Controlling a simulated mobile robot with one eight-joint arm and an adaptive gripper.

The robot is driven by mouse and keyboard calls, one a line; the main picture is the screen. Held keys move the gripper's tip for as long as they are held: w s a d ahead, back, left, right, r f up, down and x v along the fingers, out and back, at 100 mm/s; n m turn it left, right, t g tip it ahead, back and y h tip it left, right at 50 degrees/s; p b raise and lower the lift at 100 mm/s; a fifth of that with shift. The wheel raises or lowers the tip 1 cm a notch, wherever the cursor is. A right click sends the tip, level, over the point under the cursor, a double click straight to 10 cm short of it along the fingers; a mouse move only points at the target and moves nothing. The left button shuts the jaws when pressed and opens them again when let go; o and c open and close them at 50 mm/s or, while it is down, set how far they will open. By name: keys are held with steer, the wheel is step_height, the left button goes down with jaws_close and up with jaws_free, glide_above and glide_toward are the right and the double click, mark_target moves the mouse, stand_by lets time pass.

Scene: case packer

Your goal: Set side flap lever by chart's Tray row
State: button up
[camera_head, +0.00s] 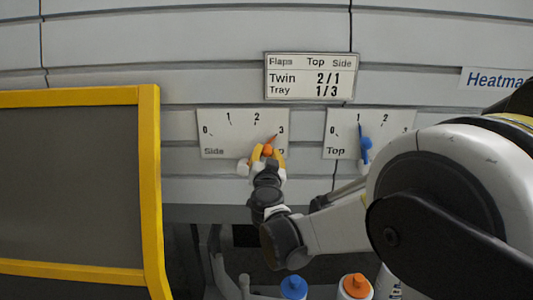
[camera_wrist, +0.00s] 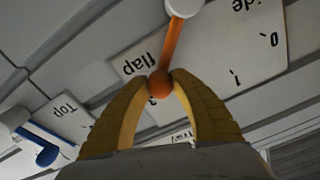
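The chart (camera_head: 309,76) on the wall reads Flaps, Top / Side: Twin 2/1, Tray 1/3. The Side flap dial plate (camera_head: 222,142) is marked 0 to 3. Its orange lever (camera_wrist: 173,45) runs from a white pivot (camera_wrist: 184,6) to a round orange knob (camera_wrist: 159,84). The lever points at or close to the 3, which is partly visible just past the knob. My gripper (camera_head: 268,151) has its yellow fingertips closed against both sides of the knob, also in the wrist view (camera_wrist: 162,78). My gripper hides part of the plate in the head view.
The Top flap plate (camera_head: 342,148) is to the right, with its blue lever (camera_head: 364,144) pointing near 1. A yellow-framed dark panel (camera_head: 150,190) stands at left. Bottles with blue (camera_head: 293,287) and orange (camera_head: 356,286) caps are below.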

steer(key=o, duration=0.4)
steer(key=shift+d+f, duration=0.1)
steer(key=shift+o, duration=0.2)
steer(key=shift+s, duration=0.1)
steer(key=s, duration=1.1)
steer(key=shift+s+a, duration=0.2)
steer(key=shift+s, duration=0.2)
